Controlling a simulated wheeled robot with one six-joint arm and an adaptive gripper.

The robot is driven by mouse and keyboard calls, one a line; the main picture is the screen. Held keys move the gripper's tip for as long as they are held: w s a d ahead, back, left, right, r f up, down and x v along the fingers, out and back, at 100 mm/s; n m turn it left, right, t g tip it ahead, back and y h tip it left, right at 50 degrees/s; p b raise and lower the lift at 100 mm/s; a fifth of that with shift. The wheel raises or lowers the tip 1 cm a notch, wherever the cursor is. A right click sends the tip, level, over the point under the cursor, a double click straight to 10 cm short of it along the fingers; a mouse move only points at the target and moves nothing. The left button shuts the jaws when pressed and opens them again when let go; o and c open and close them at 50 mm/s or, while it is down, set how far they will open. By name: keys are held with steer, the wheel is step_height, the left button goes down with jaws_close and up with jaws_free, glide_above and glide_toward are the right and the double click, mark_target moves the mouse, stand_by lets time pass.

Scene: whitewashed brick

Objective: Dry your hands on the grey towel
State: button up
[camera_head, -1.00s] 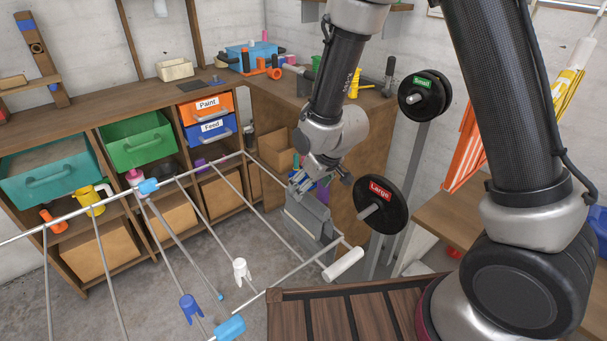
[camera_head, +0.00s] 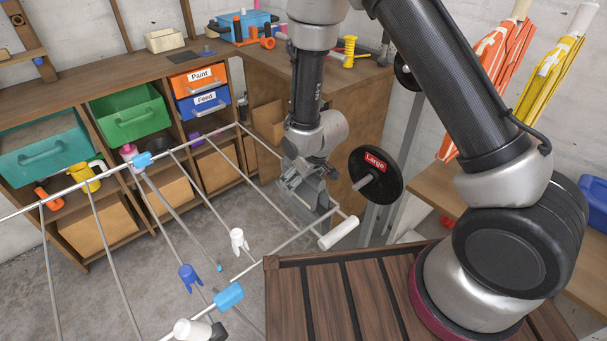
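The grey towel (camera_head: 314,200) hangs over the right end of the metal drying rack (camera_head: 285,246). My gripper (camera_head: 292,181) points down at the towel's upper part and overlaps it in the picture. I cannot tell whether they touch. The fingers are small and blend with the grey cloth, so their opening cannot be made out. Part of the towel is hidden behind the gripper and wrist.
White and blue clothes pegs (camera_head: 188,277) sit on the rack. A weight disc marked Large (camera_head: 375,160) stands just right of the towel. A workbench with green (camera_head: 128,116), orange and blue drawers lines the back. A slatted wooden surface (camera_head: 340,300) is in front.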

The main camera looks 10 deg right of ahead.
steer(key=shift+f, duration=0.1)
steer(key=shift+c, duration=0.2)
steer(key=c, duration=1.3)
steer(key=shift+c, duration=0.2)
stand_by(0.4)
steer(key=o, duration=1.3)
